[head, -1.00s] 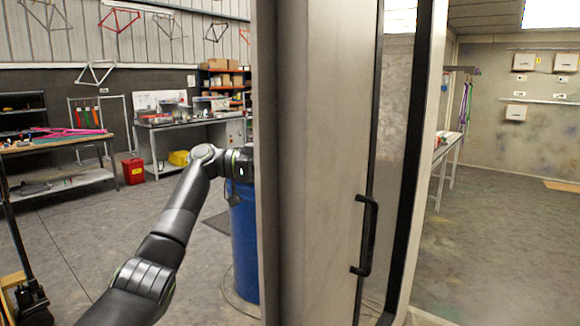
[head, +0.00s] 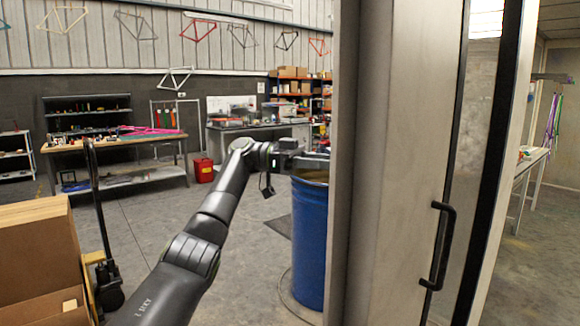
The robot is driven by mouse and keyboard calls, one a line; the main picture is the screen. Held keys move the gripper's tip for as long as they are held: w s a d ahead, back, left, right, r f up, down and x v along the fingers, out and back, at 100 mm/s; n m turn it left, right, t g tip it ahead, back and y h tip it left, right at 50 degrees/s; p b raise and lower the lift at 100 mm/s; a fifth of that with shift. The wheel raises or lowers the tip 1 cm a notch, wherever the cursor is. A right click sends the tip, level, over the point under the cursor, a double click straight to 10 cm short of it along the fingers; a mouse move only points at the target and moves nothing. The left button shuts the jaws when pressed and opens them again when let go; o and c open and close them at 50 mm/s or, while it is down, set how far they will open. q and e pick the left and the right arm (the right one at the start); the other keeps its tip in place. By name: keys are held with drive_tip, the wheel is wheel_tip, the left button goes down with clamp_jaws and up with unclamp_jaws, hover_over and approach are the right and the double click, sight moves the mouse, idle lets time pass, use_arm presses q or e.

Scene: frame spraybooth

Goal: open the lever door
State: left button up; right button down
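A tall pale grey door panel (head: 405,120) stands in front of me, right of centre, seen at a steep angle. A black bar handle (head: 437,246) is fixed on its face near the right side. No separate lever shows. My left gripper (head: 322,162) points right, at the panel's left edge, with the blue drum behind it. I cannot tell whether it touches the edge, and its finger gap is not clear. The black bar handle is well to the right of this gripper. My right gripper is out of view.
A blue drum (head: 309,245) stands just left of the panel. A cardboard box (head: 38,250) and a pallet jack (head: 97,225) are at near left. Workbenches (head: 115,143) line the back. Open floor lies between. A room with a table (head: 529,165) shows at right.

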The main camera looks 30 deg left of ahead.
use_arm(q)
drive_tip(key=v, duration=0.8)
drive_tip(key=shift+a, duration=0.25)
drive_tip(key=shift+s, duration=0.1)
drive_tip(key=shift+f, duration=0.1)
